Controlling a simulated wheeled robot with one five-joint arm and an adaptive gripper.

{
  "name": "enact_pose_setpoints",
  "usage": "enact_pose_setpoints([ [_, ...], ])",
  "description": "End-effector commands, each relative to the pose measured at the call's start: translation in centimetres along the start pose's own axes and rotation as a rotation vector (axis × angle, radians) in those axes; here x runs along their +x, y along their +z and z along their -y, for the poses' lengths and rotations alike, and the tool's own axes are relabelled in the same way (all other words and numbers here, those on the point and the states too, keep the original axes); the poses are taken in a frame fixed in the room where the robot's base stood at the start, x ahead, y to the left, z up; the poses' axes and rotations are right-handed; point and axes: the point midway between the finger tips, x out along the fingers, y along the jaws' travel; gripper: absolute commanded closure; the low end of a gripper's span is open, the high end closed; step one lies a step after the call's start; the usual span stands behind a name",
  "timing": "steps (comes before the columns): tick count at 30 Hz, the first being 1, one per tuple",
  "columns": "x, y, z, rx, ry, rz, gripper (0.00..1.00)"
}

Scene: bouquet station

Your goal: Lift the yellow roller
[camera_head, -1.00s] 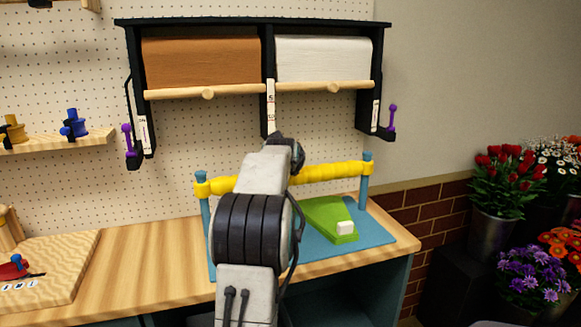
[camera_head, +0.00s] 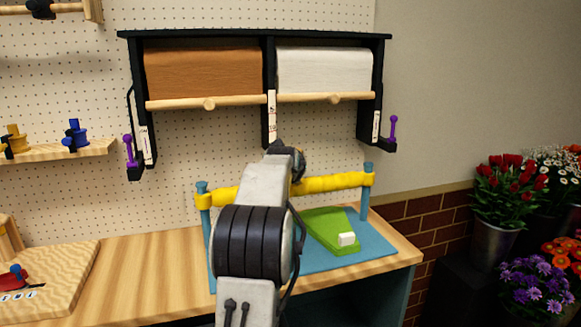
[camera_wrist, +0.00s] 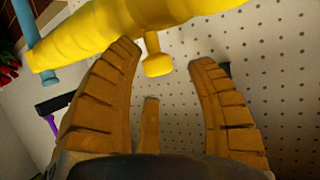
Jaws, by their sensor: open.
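The yellow roller (camera_head: 335,183) lies level between two blue posts on a blue base (camera_head: 375,250); my arm hides its middle in the head view. In the wrist view the roller (camera_wrist: 100,38) crosses the upper part of the picture, just beyond my fingertips. A short yellow knob (camera_wrist: 157,66) sticks out from it into the gap between the fingers. My gripper (camera_wrist: 166,55) is open, with its two brown ribbed fingers on either side of the knob. I cannot tell whether either finger touches it. The gripper is hidden behind my arm in the head view.
A black rack (camera_head: 255,36) with brown and white paper rolls hangs above on the pegboard. A wooden board (camera_head: 60,270) is at the left. Flower buckets stand at the right.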

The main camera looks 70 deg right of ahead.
Motion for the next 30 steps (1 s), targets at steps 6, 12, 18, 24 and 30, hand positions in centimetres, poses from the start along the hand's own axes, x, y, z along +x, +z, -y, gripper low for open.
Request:
enact_pose_setpoints([
  [6,-1.8,-0.1,0.0,0.000,0.000,-0.001,0.48],
  [12,-5.0,-0.1,0.0,0.000,0.000,-0.003,0.48],
  [18,-8.2,-0.1,0.0,0.000,0.000,-0.004,0.48],
  [24,-10.5,-0.1,0.0,0.000,0.000,-0.003,0.48],
  [30,-11.7,-0.1,0.0,0.000,0.000,-0.003,0.48],
])
